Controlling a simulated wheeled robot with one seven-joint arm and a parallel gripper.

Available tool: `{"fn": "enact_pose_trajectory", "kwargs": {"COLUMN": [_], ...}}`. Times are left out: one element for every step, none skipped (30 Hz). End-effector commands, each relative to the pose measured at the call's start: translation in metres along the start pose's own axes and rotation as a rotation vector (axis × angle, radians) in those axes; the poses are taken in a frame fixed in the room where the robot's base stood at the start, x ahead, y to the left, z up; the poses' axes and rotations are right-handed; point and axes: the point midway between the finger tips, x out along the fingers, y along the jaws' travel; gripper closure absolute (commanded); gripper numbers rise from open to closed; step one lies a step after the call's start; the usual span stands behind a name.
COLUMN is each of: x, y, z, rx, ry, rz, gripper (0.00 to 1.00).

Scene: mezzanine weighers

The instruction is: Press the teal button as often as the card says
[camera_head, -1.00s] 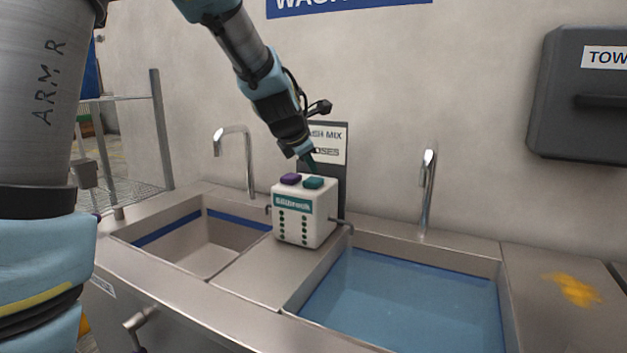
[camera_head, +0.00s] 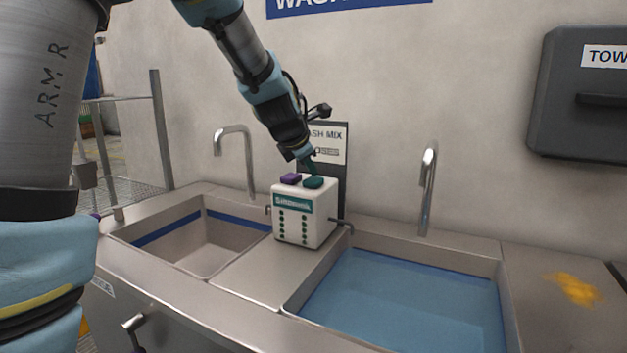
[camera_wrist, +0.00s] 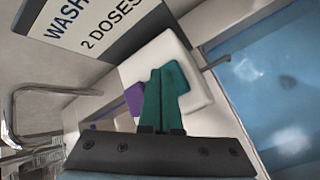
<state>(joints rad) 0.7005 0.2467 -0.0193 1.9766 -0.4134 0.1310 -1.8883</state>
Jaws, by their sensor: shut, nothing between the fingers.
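The teal button (camera_head: 313,183) sits on top of a white dispenser box (camera_head: 318,229), to the right of a purple button (camera_head: 290,179). My gripper (camera_head: 313,172) is shut and empty, pointing down with its teal fingertips right at the teal button. I cannot tell whether they touch it. In the wrist view the shut fingers (camera_wrist: 163,74) overlap the teal button (camera_wrist: 182,77) and hide part of it. The card (camera_wrist: 93,28) behind the box reads "WASH" and "2 DOSES" in the wrist view; my arm covers part of it in the head view.
The box stands on the steel ledge between an empty sink basin (camera_head: 190,257) and a water-filled basin (camera_head: 405,300). Taps rise behind both basins, the right tap (camera_head: 428,190) clear of my arm. A grey towel dispenser (camera_head: 575,130) hangs at the right.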

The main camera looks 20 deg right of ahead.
Motion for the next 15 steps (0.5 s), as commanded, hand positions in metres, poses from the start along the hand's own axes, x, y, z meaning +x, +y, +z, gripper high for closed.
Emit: {"fn": "enact_pose_trajectory", "kwargs": {"x": [0.0005,0.0007,0.0011,0.0013,0.0016,0.0020,0.0022,0.0024,0.0028,0.0030,0.0032,0.0036,0.0038,0.0041,0.0044], "y": [-0.0004,-0.0006,-0.0008,-0.0010,-0.0012,-0.0015,-0.0016,-0.0018,-0.0020,-0.0022,-0.0024,-0.0026,-0.0028,-0.0030,-0.0032], "z": [-0.0004,-0.0006,-0.0008,-0.0010,-0.0012,-0.0014,-0.0016,-0.0018,-0.0020,-0.0022,-0.0024,-0.0026,-0.0028,-0.0030,-0.0032], "rx": [0.000,0.000,0.000,0.000,0.000,0.000,0.001,0.001,0.001,0.001,0.001,0.001,0.001,0.001,0.000], "ry": [0.000,0.000,0.000,0.000,0.000,0.000,0.000,0.000,0.000,0.000,0.000,0.000,0.000,0.000,0.000], "rz": [0.000,0.000,0.000,0.000,0.000,0.000,0.000,0.000,0.000,0.000,0.000,0.000,0.000,0.000,0.000], "gripper": [1.00,1.00,1.00,1.00,1.00,1.00,1.00,1.00,1.00,1.00,1.00,1.00,1.00,1.00,1.00]}}
